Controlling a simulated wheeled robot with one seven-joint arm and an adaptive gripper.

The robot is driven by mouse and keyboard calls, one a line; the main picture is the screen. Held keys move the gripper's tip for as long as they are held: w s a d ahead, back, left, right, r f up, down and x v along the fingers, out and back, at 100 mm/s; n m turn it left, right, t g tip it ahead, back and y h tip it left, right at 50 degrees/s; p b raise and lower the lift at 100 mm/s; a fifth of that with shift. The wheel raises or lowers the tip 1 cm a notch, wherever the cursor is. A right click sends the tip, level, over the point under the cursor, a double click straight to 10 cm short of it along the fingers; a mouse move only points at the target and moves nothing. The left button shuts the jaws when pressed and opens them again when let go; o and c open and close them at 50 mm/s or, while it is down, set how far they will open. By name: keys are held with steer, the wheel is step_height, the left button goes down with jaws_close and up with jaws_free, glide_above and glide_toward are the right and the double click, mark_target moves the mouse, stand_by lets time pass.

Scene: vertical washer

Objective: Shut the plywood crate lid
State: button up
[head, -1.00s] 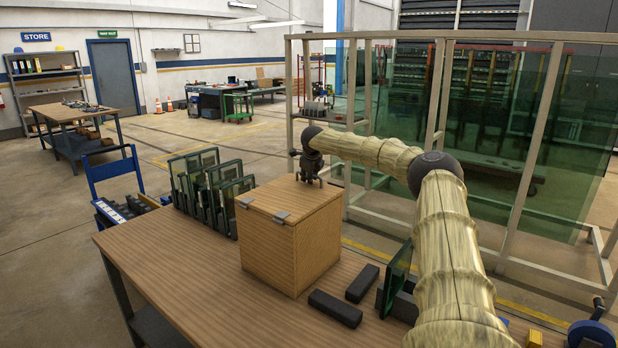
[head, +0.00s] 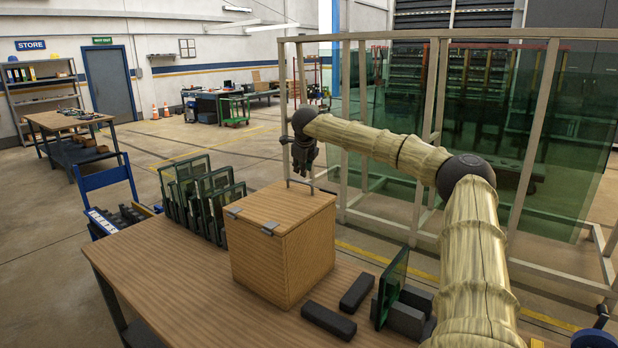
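The plywood crate (head: 275,262) stands on the wooden workbench. Its lid (head: 283,208) lies flat on top and looks shut, with no gap that I can see. Two grey hinges sit along the lid's left front edge. A thin metal handle (head: 300,184) stands up near the lid's far edge. My gripper (head: 308,173) points down just above the far part of the lid, near the handle, and looks clear of it. The gripper is small and dark here, so I cannot tell whether its fingers are open. I see nothing held.
Green glass panes in racks (head: 200,198) stand left of the crate. Two dark bars (head: 329,321) and another pane (head: 390,288) lie or stand to its right. A metal frame (head: 346,140) with large glass sheets rises behind. The bench's front left is clear.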

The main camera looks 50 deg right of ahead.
steer(key=shift+a+v, duration=0.2)
steer(key=shift+v, duration=0.8)
steer(key=shift+w+a+r, duration=0.1)
steer(key=shift+a+r, duration=0.05)
steer(key=shift+a, duration=0.05)
